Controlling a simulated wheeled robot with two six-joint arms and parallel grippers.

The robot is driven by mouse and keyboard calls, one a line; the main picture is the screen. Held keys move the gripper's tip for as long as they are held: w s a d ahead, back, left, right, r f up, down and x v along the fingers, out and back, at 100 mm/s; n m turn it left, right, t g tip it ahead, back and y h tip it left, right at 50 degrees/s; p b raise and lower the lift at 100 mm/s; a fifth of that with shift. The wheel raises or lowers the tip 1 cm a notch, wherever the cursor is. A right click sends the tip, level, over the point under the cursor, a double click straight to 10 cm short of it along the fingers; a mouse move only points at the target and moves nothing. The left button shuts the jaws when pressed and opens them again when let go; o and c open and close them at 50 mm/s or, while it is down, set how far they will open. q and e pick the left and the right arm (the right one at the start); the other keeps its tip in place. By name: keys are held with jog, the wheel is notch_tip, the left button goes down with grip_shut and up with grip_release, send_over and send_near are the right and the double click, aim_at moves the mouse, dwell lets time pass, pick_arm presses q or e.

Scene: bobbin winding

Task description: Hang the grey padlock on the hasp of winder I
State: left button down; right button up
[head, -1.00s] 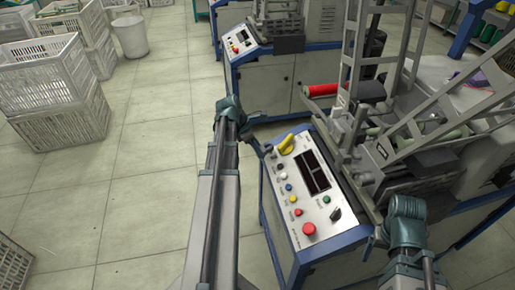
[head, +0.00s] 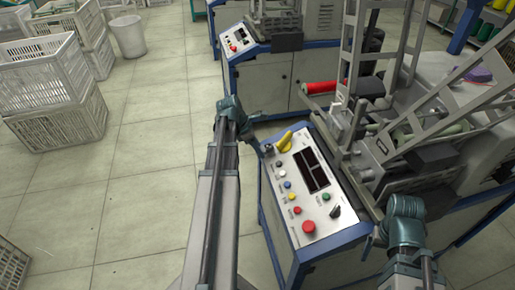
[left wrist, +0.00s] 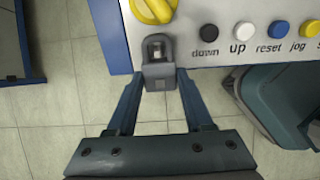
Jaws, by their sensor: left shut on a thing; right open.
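My left gripper (left wrist: 160,84) is shut on the grey padlock (left wrist: 159,71), whose shackle points toward the control panel (left wrist: 205,40). In the head view my left gripper (head: 262,149) is at the panel's left edge, near the yellow rotary switch (head: 285,141). In the left wrist view the shackle overlaps the panel edge just below the yellow switch (left wrist: 153,8); I cannot tell whether it touches. I cannot make out a separate hasp or a winder number. My right gripper (head: 376,238) is open beside the panel's right side, partly hidden by its own wrist.
The panel carries several buttons, a dark display (head: 311,170) and a red stop button (head: 308,226). Another winder (head: 270,80) is further back. White crates (head: 60,120) stand left; floor between is clear.

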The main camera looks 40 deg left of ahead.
pick_arm(q)
jog(key=shift+f, duration=0.25)
jog(key=shift+s+a+f+b, duration=0.2)
jog(key=shift+s+b, duration=0.1)
dwell(0.9)
jog(key=shift+c, duration=1.1)
grip_release()
jog(key=shift+s+a+r+p, duration=0.1)
jog(key=shift+r+p, duration=0.4)
jog(key=p+v, duration=1.1)
jog(key=v, duration=0.2)
jog(key=shift+f, duration=0.15)
